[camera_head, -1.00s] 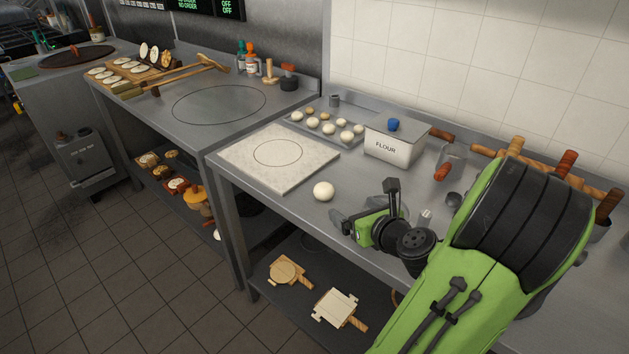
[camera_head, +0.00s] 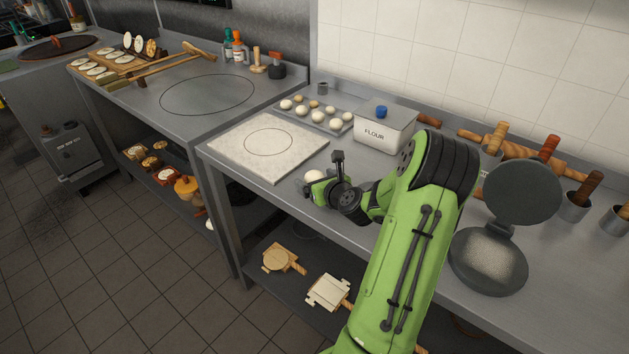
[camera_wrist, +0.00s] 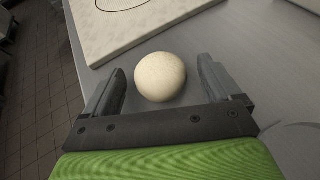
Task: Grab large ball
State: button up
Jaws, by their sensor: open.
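The large ball (camera_wrist: 160,77) is a pale, round dough ball on the steel counter. In the wrist view it lies between the tips of my open gripper (camera_wrist: 160,88), with a visible gap on both sides. In the head view the ball (camera_head: 314,176) shows just behind my gripper (camera_head: 320,188), which partly covers it. The ball is close to the front edge of the counter, in front of the pale square board.
The pale square board (camera_head: 228,150) lies left of the ball. Behind are a tray (camera_head: 297,122) of smaller balls and a flour box (camera_head: 384,134). A round hinged press (camera_head: 489,262) stands open at right. Below is a shelf with wooden paddles (camera_head: 283,260).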

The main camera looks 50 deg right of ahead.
jog(key=shift+s+r, duration=0.1)
jog(key=shift+c, duration=0.2)
jog(key=c, duration=1.2)
